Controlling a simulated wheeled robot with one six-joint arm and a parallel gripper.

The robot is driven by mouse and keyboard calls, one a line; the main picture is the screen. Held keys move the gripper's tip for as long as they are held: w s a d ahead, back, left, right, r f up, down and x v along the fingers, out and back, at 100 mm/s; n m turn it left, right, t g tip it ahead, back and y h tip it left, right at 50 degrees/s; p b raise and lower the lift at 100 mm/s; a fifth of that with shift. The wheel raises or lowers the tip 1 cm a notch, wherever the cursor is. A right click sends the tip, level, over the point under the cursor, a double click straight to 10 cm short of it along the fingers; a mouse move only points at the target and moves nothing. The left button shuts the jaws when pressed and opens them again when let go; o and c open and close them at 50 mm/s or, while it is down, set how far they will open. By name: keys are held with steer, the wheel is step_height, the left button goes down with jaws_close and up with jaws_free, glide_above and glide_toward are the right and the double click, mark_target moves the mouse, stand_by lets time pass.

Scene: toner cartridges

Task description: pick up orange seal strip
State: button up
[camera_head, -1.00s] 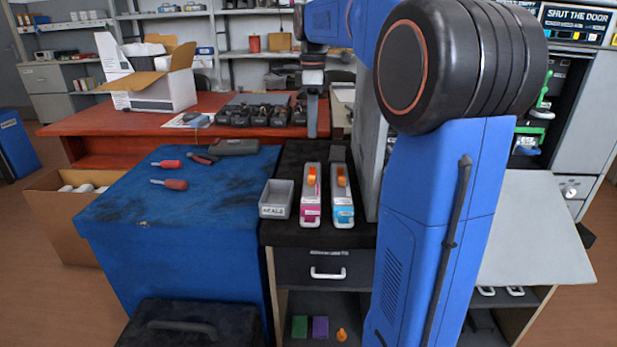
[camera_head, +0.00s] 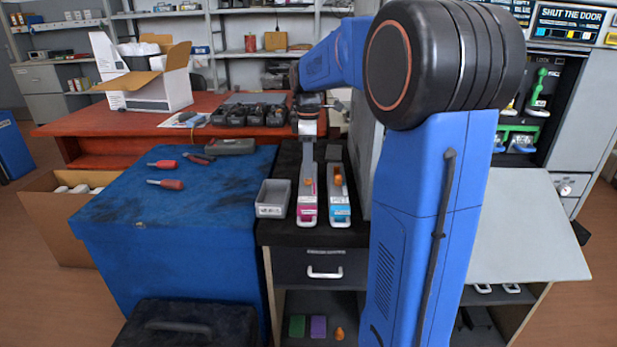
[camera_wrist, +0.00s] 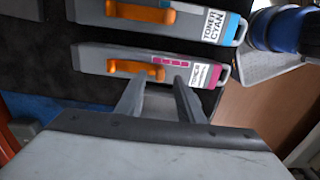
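The magenta toner cartridge (camera_head: 307,212) lies on the black cabinet top, with an orange seal strip (camera_head: 308,182) on it. Its strip also shows in the wrist view (camera_wrist: 135,69). Right of it lies the cyan toner cartridge (camera_head: 340,212) with its own orange seal strip (camera_head: 337,180), also in the wrist view (camera_wrist: 140,13). My gripper (camera_wrist: 160,84) is open and empty, fingers apart. Its fingertips appear beside the magenta cartridge's near edge in the wrist view, close to the strip's right end. I cannot tell their height or whether they touch.
A grey bin labelled SEALS (camera_head: 273,199) stands left of the magenta cartridge. The blue-covered table (camera_head: 180,225) holds red-handled screwdrivers (camera_head: 166,184). A grey block (camera_head: 333,153) lies behind the cyan cartridge. An open printer bay (camera_head: 528,110) is at the right.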

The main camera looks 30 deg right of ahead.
steer(key=shift+f, duration=1)
jaws_close()
steer(key=shift+r, duration=0.15)
step_height(320, 180, up, 15)
stand_by(0.4)
steer(key=shift+f, duration=0.2)
